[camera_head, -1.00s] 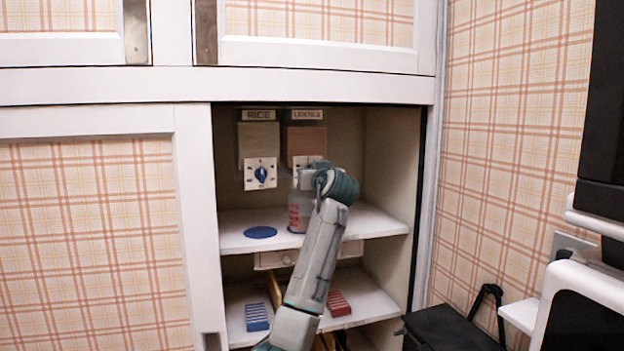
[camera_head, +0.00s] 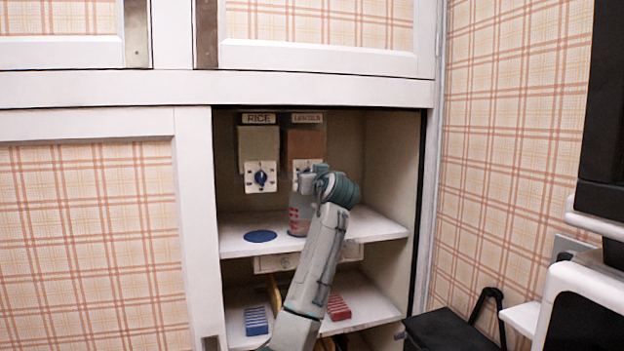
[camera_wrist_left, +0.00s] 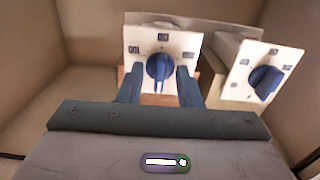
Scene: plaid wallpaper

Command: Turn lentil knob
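The lentil dispenser (camera_head: 305,143) is a brown box under a small label, on the back wall of the cupboard. Its white dial plate is mostly hidden by my left gripper (camera_head: 305,178) in the head view. In the left wrist view, the blue lentil knob (camera_wrist_left: 159,68) sits on a white plate with marks around it. My left gripper (camera_wrist_left: 158,82) is open, with one finger on each side of this knob and small gaps seeming to show beside it. My right gripper is not in view.
The rice dispenser (camera_head: 258,145) with its own blue knob (camera_head: 261,178) is close on the left. A clear container with red marks (camera_head: 299,214) stands below the lentil dispenser on the shelf (camera_head: 372,226). A blue disc (camera_head: 260,236) lies left of it. The cupboard's side wall is on the right.

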